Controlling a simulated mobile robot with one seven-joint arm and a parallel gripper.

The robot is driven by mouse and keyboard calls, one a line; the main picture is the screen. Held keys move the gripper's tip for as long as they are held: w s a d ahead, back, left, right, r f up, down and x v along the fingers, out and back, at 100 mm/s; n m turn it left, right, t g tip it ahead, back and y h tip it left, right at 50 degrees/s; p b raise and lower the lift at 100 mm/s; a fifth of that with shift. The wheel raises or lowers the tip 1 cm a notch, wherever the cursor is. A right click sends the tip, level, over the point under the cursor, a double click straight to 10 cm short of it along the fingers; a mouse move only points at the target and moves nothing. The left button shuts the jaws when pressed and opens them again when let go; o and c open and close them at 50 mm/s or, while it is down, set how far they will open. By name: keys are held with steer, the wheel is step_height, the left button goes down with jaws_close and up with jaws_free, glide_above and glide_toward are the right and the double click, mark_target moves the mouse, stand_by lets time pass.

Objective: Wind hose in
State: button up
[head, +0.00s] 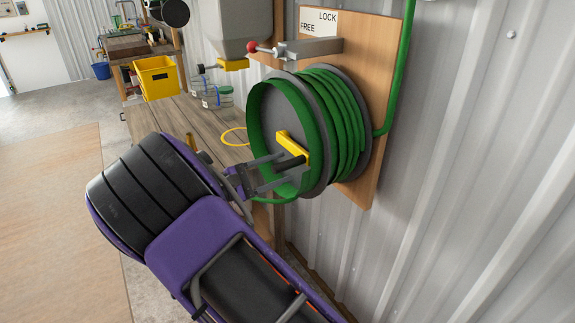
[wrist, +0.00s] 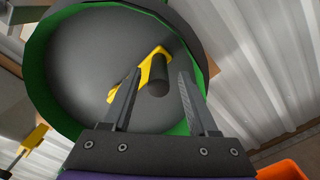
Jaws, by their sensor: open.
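The hose reel (head: 277,122) is mounted on a wooden wall board, with green hose (head: 345,120) wound in several turns. Its yellow crank (head: 292,146) has a dark handle (head: 291,163) pointing out toward my gripper (head: 284,170). My gripper is open, with one finger on each side of the handle. In the wrist view, the handle (wrist: 158,76) lies between the fingertips (wrist: 160,73), with gaps showing on both sides. A red-knobbed lever (head: 253,47) sits above the reel, near a LOCK/FREE sign (head: 318,22). A length of hose hangs below the drum, partly hidden by my arm.
A wooden bench (head: 180,118) stands behind and left, with jars (head: 217,97), a yellow ring (head: 232,136) and a yellow bin (head: 157,77). A grey hopper (head: 232,25) hangs close above left. The corrugated wall (head: 460,150) bounds the right. Floor is open at left.

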steer(key=v, duration=1.4)
steer(key=shift+p, duration=0.3)
steer(key=shift+a, duration=0.1)
